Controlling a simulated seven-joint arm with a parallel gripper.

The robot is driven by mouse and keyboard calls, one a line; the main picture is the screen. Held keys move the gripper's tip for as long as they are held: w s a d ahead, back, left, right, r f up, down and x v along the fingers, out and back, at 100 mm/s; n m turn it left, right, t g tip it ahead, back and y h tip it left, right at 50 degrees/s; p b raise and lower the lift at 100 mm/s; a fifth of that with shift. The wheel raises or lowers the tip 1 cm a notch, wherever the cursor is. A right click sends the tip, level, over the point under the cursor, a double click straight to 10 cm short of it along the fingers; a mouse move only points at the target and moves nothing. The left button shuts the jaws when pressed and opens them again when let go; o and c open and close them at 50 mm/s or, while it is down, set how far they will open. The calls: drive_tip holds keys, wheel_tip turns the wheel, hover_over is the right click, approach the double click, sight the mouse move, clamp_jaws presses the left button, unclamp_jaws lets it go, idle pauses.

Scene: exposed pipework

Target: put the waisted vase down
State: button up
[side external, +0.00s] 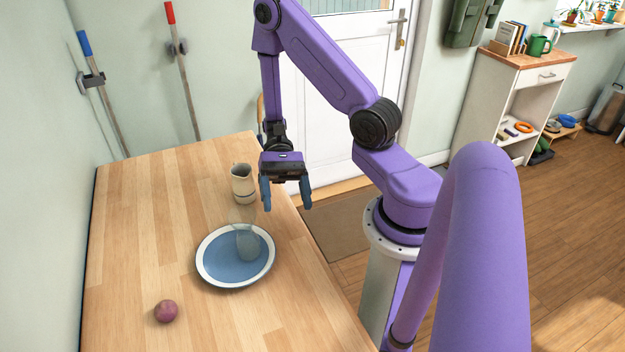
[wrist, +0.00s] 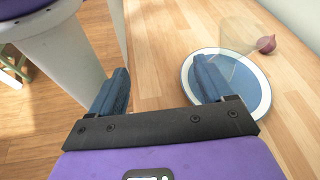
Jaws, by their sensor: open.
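The waisted vase (side external: 246,240) looks like clear, faintly tinted glass, narrow at the middle. It stands upright on the blue plate with a white rim (side external: 216,264). In the wrist view the see-through vase (wrist: 236,42) shows faintly over the far part of the plate (wrist: 262,96). My gripper (side external: 287,203) is open and empty, above the table's right edge, apart from the vase and to its upper right in the side view. In the wrist view its two blue fingers (wrist: 162,78) are spread wide, and the right finger covers part of the plate.
The table's left side (side external: 140,230) is clear.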

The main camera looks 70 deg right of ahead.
drive_tip(key=s+a+r+n+t+h, duration=0.2)
drive_tip(key=s+r+n+t+h, duration=0.2)
drive_tip(key=n, duration=0.6)
drive_tip(key=s+a+r+n+t+h, duration=0.3)
drive_tip(key=r+n+h, duration=0.4)
drive_tip(key=n, duration=0.4)
drive_tip(key=shift+s+a+r+n+t+h, duration=0.15)
drive_tip(key=shift+s+r+n+t+h, duration=0.15)
drive_tip(key=shift+s+t, duration=0.35)
